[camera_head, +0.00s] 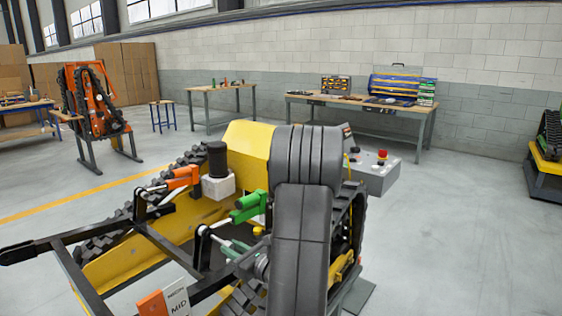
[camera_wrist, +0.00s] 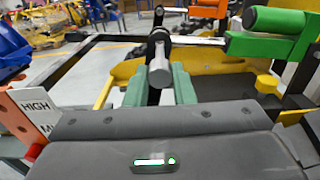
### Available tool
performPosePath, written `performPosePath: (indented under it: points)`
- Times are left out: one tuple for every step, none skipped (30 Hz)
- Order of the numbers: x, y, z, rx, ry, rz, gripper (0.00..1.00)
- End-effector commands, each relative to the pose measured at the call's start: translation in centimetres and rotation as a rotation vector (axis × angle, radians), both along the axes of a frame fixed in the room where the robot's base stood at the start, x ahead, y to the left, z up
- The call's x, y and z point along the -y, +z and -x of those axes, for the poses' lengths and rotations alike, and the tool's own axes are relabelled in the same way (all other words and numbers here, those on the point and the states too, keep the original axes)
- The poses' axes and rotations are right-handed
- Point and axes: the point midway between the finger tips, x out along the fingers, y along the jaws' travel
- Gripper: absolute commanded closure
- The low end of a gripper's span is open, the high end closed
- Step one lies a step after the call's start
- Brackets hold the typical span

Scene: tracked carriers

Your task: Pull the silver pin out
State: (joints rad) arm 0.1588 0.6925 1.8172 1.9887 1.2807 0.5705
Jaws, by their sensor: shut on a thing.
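The silver pin (camera_wrist: 160,70) shows end-on in the middle of the wrist view, a short grey cylinder in front of a dark upright bar. My gripper (camera_wrist: 160,82) has its two teal fingers on either side of the pin and is shut on it. In the head view my gripper (camera_head: 233,248) is low in the middle, at the yellow carrier (camera_head: 120,264), beside a black frame. My dark arm hides part of the carrier there. How far the pin sits in its hole cannot be seen.
A green handle (camera_head: 250,207) and an orange handle (camera_head: 183,178) stand close to the gripper. A sign plate (camera_wrist: 36,110) reading HIGH is at the left in the wrist view. A control box (camera_head: 375,175) with a red button stands behind my arm.

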Motion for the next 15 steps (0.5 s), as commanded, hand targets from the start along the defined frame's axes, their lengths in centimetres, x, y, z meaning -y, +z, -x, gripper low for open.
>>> performPosePath:
  points:
    - [0.0,0.0,0.0,0.001,0.0,-0.001,1.0]
    - [0.0,0.0,0.0,0.001,0.0,-0.001,1.0]
    - [0.1,0.0,0.0,0.001,0.0,-0.001,1.0]
    - [0.2,0.0,0.1,0.0,0.0,0.0,1.0]
    - [0.2,0.0,0.2,0.001,0.0,0.001,1.0]
    - [0.4,0.0,0.3,0.001,0.0,0.001,1.0]
    - [0.5,0.0,0.4,0.001,0.0,0.0,1.0]
    - [0.7,0.0,0.5,0.001,-0.001,0.0,1.0]
    - [1.0,0.0,0.7,0.001,-0.001,0.0,1.0]
    - [1.2,0.0,0.8,0.002,-0.002,-0.001,1.0]
    - [1.4,0.0,1.0,0.002,-0.002,-0.001,1.0]
    - [1.6,0.0,1.2,0.001,-0.002,0.0,1.0]
    - [1.8,0.0,1.4,0.001,-0.001,0.001,1.0]
    - [2.0,0.0,1.5,0.001,-0.001,0.001,1.0]
    - [2.3,0.0,1.7,0.001,-0.002,0.001,1.0]
